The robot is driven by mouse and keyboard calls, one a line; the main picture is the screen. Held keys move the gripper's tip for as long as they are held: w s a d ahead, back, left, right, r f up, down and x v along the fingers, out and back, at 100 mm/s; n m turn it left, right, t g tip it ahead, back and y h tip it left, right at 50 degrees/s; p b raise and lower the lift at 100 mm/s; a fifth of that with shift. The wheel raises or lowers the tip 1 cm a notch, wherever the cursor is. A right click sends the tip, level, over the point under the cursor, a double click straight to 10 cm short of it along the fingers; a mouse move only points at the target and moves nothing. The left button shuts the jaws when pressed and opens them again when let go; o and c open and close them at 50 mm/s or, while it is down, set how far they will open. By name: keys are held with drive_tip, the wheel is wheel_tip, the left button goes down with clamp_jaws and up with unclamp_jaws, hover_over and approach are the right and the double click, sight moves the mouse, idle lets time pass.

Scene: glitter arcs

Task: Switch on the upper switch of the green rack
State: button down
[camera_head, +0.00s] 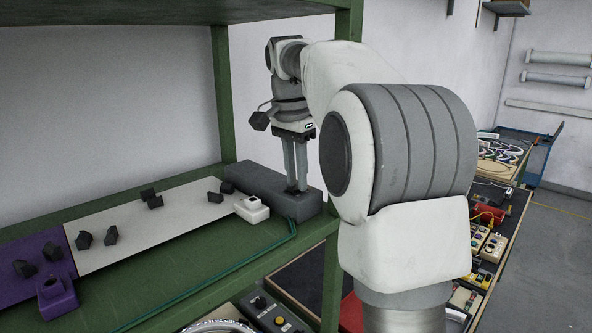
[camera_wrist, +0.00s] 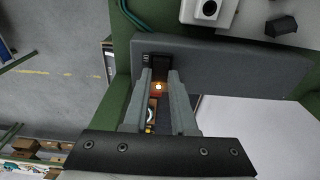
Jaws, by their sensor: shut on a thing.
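The green rack's upper shelf (camera_head: 199,257) carries a long dark grey box (camera_head: 312,205) at its right end. My gripper (camera_head: 296,189) points down onto this box, its two fingers at the box top. In the wrist view, the fingertips (camera_wrist: 160,74) flank a small black switch (camera_wrist: 158,62) at the end of the grey box (camera_wrist: 245,66). My gripper is shut on it.
A white block (camera_head: 252,210) stands beside the grey box, and a purple block (camera_head: 57,299) is at the left. Several black pieces lie on the white panel (camera_head: 140,235). A rack post (camera_head: 223,95) stands behind. A lower shelf holds a control box (camera_head: 268,312).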

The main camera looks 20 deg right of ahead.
drive_tip(key=c, duration=0.7)
unclamp_jaws()
drive_tip(key=shift+f+b, duration=0.15)
drive_tip(key=shift+b, duration=0.3)
